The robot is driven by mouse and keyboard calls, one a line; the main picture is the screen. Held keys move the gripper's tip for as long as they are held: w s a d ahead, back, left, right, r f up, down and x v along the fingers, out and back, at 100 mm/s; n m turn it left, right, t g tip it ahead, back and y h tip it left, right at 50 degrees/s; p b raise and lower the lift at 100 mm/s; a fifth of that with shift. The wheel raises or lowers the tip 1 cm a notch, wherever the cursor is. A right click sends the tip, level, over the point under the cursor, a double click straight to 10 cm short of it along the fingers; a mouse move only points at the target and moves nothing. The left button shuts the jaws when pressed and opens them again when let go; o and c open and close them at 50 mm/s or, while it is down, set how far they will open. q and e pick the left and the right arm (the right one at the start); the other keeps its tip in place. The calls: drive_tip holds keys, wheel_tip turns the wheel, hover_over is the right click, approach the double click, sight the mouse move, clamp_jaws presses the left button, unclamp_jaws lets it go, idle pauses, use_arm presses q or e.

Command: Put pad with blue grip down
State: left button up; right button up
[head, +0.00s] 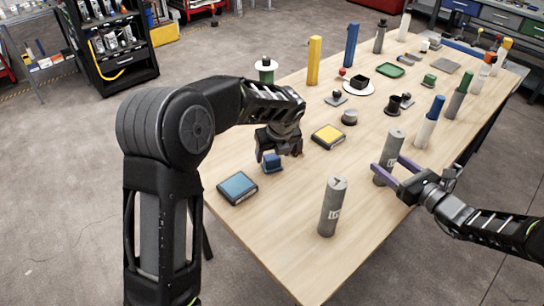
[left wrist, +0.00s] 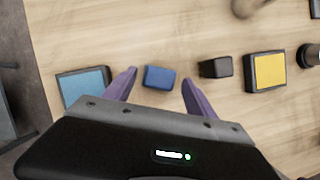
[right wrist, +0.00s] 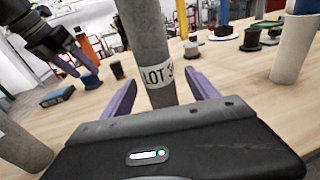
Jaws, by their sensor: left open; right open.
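The pad with the blue grip (head: 272,163) is on the wooden table under my left gripper (head: 279,149). In the left wrist view its blue grip (left wrist: 160,77) lies between the two spread fingers, with a gap on each side. The pad's underside cannot be made out. A blue-topped square tray (head: 238,187) lies just left of it, and a yellow-topped tray (head: 328,136) lies to the right. My right gripper (head: 390,168) is open at a grey cylinder (head: 393,146), which stands upright between or just beyond its fingers.
Another grey cylinder (head: 333,206) stands at the near table edge. A small black block (left wrist: 215,67) sits between the blue grip and the yellow tray. Tall yellow (head: 314,61) and blue (head: 351,45) posts stand farther back. Bare table lies between the blue tray and the near cylinder.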

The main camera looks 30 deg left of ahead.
sight(270, 159)
use_arm(q)
drive_tip(key=v, duration=0.9)
drive_tip(key=shift+r, duration=0.1)
drive_tip(key=shift+o, duration=0.4)
drive_tip(key=a, duration=0.1)
drive_tip(key=w+a+f, duration=0.1)
drive_tip(key=w+a+n+g, duration=0.1)
drive_tip(key=shift+f, duration=0.35)
drive_tip(key=shift+d+r+m+g+h, duration=0.25)
drive_tip(key=shift+d+r+h, duration=0.15)
drive_tip(key=shift+r, duration=0.2)
drive_tip(key=shift+d+r+m+g+h, duration=0.25)
drive_tip(key=shift+r+h, duration=0.25)
drive_tip(key=shift+r, duration=0.1)
